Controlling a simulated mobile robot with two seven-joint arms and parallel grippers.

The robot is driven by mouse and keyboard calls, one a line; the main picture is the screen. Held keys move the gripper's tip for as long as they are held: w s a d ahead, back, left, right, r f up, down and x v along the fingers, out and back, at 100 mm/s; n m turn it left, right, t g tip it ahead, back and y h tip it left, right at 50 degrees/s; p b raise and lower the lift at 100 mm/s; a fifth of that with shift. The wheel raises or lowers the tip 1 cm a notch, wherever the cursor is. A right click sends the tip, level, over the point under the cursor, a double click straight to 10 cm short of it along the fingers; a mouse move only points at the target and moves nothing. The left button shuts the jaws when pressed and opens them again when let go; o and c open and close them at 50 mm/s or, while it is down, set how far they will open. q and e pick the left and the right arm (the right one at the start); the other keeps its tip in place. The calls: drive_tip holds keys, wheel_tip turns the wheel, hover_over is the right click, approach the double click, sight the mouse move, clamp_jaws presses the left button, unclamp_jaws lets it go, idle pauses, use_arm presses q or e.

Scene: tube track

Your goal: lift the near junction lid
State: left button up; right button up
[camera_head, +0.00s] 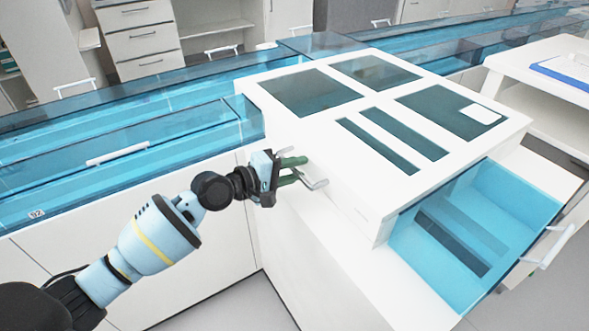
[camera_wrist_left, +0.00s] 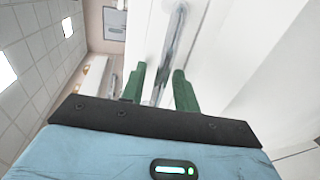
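The near junction lid (camera_head: 345,135) appears to be the white cover with several dark windows on the big white housing. A thin metal bar handle (camera_head: 313,183) sticks out at its left side, close to my left gripper. My left gripper (camera_head: 300,169) has two green fingers set apart, pointing right toward the housing. In the left wrist view the handle bar (camera_wrist_left: 174,40) runs lengthwise into the gap between the green fingers (camera_wrist_left: 159,88). I see a gap between bar and fingers; firm contact does not show. My right gripper is not in view.
Blue see-through track covers (camera_head: 130,155) run along the left, one with a white handle. A blue transparent panel (camera_head: 480,225) with a white handle (camera_head: 548,247) is at the housing's right front. A white table (camera_head: 545,55) with a blue clipboard stands at the right.

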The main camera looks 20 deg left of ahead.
use_arm(q)
clamp_jaws()
drive_tip(key=shift+r, duration=0.15)
